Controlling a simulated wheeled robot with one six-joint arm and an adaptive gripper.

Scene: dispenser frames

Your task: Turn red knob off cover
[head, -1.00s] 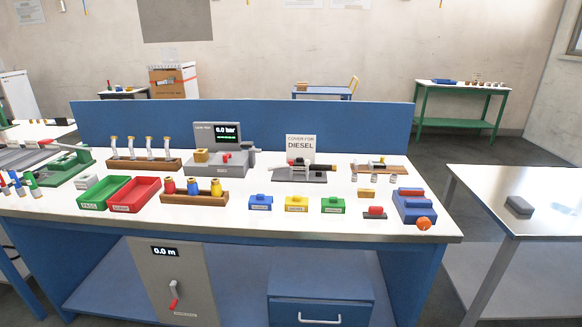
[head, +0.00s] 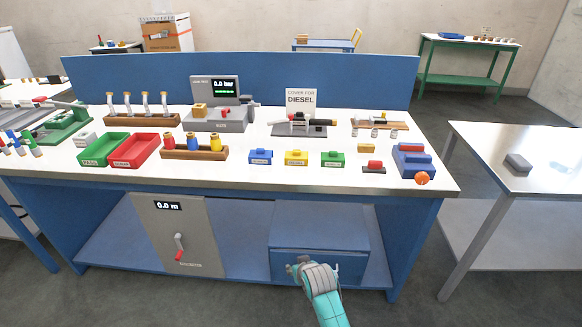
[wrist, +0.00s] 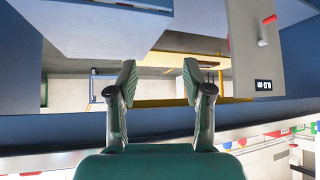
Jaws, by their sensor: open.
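A sign reading "DIESEL" (head: 300,99) stands behind a dark grey fixture (head: 316,131) at the back of the bench. The fixture carries a black cylinder and small red and light parts. A small red piece (head: 374,165) on a dark base sits at the front right of the bench. I cannot tell which red part is the knob or which part is the cover. My gripper (head: 297,263) is in front of the bench's drawer, below the worktop and well apart from these things. In the wrist view my gripper (wrist: 159,70) has its two fingers spread with nothing between them.
A grey panel (head: 158,225) with a red-handled crank (head: 179,247) hangs under the bench. Blue, yellow and green blocks, a green tray (head: 103,150), a red tray (head: 134,151) and a bottle rack (head: 194,153) crowd the top. A second table (head: 490,145) stands right.

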